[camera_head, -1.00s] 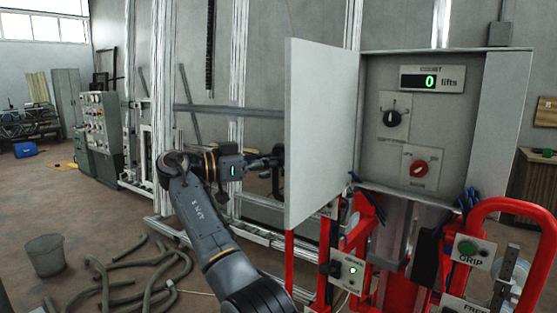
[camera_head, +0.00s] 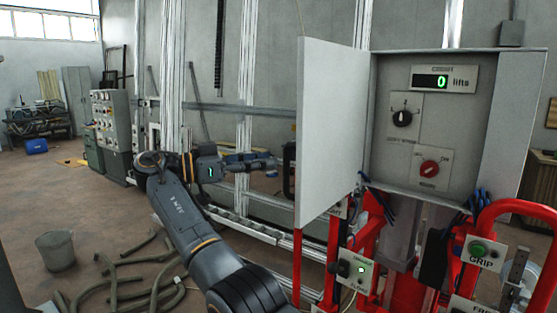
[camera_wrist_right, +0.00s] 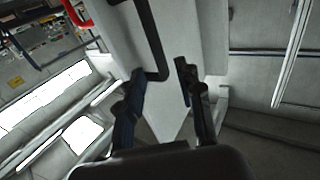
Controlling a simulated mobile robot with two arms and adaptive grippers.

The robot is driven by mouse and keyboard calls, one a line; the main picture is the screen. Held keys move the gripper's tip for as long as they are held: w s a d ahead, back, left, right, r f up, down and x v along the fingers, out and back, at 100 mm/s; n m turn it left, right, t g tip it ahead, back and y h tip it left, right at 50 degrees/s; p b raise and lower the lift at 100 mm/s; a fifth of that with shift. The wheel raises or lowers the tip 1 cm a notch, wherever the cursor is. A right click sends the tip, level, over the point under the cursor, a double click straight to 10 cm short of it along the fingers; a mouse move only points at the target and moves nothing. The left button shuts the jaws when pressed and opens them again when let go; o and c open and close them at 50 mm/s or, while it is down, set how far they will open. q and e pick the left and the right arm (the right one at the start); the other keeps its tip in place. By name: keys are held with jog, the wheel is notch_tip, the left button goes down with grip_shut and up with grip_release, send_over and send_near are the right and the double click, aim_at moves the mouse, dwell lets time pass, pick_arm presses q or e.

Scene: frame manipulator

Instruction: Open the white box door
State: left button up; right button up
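The white box door (camera_head: 330,120) stands swung open, hinged at the left side of the box (camera_head: 440,128). Its black handle (camera_head: 288,170) shows past the door's left edge; in the right wrist view the handle (camera_wrist_right: 150,38) is a bent black bar against the pale door panel (camera_wrist_right: 192,30). My right gripper (camera_head: 272,162) is left of the door, pointing at the handle. In the right wrist view its two fingers (camera_wrist_right: 158,82) are apart, with the handle's bent end between or just beyond the tips; contact is unclear. My left gripper is out of view.
The box front has a lit display (camera_head: 443,81), a black knob (camera_head: 402,118) and a red knob (camera_head: 429,168). Red frame tubing (camera_head: 510,210) stands below and right. A bucket (camera_head: 56,251) and grey hoses (camera_head: 130,285) lie on the floor at left.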

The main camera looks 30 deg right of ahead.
jog(key=shift+v, duration=0.9)
